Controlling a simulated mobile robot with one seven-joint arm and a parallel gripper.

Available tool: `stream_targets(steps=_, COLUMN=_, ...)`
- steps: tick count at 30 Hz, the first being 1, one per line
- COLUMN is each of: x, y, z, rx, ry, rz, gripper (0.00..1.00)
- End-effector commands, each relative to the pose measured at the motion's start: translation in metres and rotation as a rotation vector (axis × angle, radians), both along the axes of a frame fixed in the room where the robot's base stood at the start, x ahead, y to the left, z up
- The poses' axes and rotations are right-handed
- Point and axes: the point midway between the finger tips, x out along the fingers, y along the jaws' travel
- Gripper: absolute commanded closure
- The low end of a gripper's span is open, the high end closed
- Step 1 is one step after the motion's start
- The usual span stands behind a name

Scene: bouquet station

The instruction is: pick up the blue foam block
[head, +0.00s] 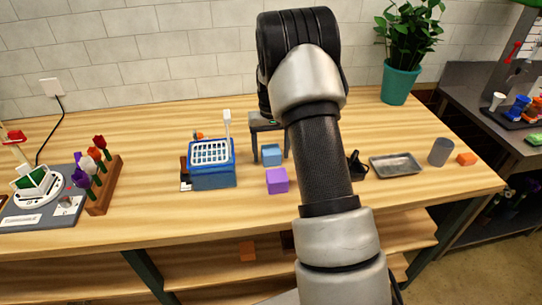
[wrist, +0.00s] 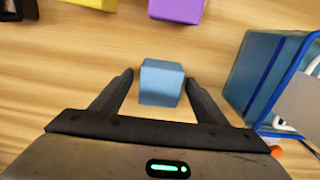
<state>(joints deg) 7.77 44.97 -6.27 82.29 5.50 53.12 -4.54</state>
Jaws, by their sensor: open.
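The blue foam block (head: 271,155) sits on the wooden table, behind a purple block (head: 277,181) and right of a blue basket. In the wrist view the blue block (wrist: 160,83) lies between the two open fingers of my gripper (wrist: 158,88), with visible space on both sides. My gripper (head: 268,127) also shows in the head view, pointing down over the block and partly hidden by my arm. Whether the fingertips reach down to the block's height is hard to tell.
A blue basket (head: 213,175) with a white rack stands close left; its wall (wrist: 262,70) is right of the fingers in the wrist view. The purple block (wrist: 177,8) and a yellow thing (wrist: 95,3) are nearby. A metal tray (head: 396,165) and grey cup (head: 440,152) stand right.

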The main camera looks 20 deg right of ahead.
Motion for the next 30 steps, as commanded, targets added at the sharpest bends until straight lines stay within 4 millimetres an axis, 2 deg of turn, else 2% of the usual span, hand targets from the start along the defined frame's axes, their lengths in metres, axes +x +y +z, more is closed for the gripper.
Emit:
stream_targets(steps=7, x=0.000, y=0.000, z=-0.004, rx=0.001, ry=-0.001, rz=0.000, gripper=0.33)
stream_targets(steps=15, x=0.000, y=0.000, z=-0.004, rx=0.001, ry=-0.001, rz=0.000, gripper=0.76)
stream_targets(steps=23, x=0.001, y=0.000, z=-0.002, rx=0.001, ry=-0.002, rz=0.000, gripper=0.76)
stream_targets(steps=26, x=0.001, y=0.000, z=0.008, rx=0.000, ry=-0.005, rz=0.000, gripper=0.76)
stream_targets(steps=30, x=0.002, y=0.000, z=0.035, rx=0.000, ry=-0.007, rz=0.001, gripper=0.76)
